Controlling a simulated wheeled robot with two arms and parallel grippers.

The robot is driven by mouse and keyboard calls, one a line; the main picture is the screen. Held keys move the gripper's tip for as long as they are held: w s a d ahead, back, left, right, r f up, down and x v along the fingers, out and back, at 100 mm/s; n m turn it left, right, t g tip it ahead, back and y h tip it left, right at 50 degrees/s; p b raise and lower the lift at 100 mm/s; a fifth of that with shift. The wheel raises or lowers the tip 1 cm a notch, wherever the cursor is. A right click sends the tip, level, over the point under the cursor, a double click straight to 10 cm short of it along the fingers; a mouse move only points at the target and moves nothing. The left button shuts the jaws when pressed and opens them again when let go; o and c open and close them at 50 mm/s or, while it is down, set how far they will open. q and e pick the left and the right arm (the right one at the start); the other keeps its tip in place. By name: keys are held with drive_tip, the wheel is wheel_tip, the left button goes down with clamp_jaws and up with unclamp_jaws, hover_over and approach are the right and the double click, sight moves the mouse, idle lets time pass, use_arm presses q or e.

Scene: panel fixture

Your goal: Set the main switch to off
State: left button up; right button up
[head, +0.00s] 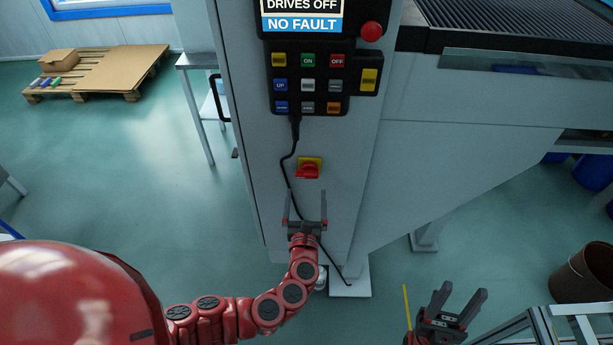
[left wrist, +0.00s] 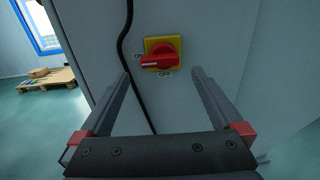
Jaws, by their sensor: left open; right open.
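The main switch is a red rotary handle on a yellow plate (head: 309,168), on the grey cabinet front below the button panel. In the left wrist view the red handle (left wrist: 160,61) lies nearly level, with its white mark at the left end by the word ON; OFF is printed below the plate. My left gripper (head: 305,194) is open and empty just below the switch in the head view, its fingers pointing towards the cabinet and apart from the handle. My right gripper (head: 463,292) is open and empty at the lower right, away from the cabinet.
A black cable (head: 286,172) hangs from the button panel (head: 307,78) and runs down just left of the switch. A display (head: 302,14) reads DRIVES OFF, NO FAULT. A red button (head: 371,31) sits right of it. A pallet (head: 100,72) lies on the floor at left.

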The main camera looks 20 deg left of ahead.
sight(306, 178)
use_arm(q)
drive_tip(key=shift+p+x, duration=0.5)
drive_tip(key=shift+x, duration=2.65)
drive_tip(key=shift+f, duration=0.1)
drive_tip(key=shift+s, duration=0.1)
drive_tip(key=c, duration=1.2)
drive_tip(key=shift+o, duration=0.2)
drive_tip(key=shift+a+f+n+b, duration=0.1)
drive_tip(key=shift+f+n+b, duration=0.2)
drive_tip(key=shift+n+b, duration=0.5)
drive_tip(key=shift+d+f+n+b, duration=0.1)
drive_tip(key=shift+d+n+b, duration=0.05)
drive_tip(key=shift+n+b, duration=3.95)
drive_tip(key=shift+d+f+n+b, duration=0.15)
drive_tip(key=shift+n+b, duration=3.9)
drive_tip(key=shift+n, duration=0.05)
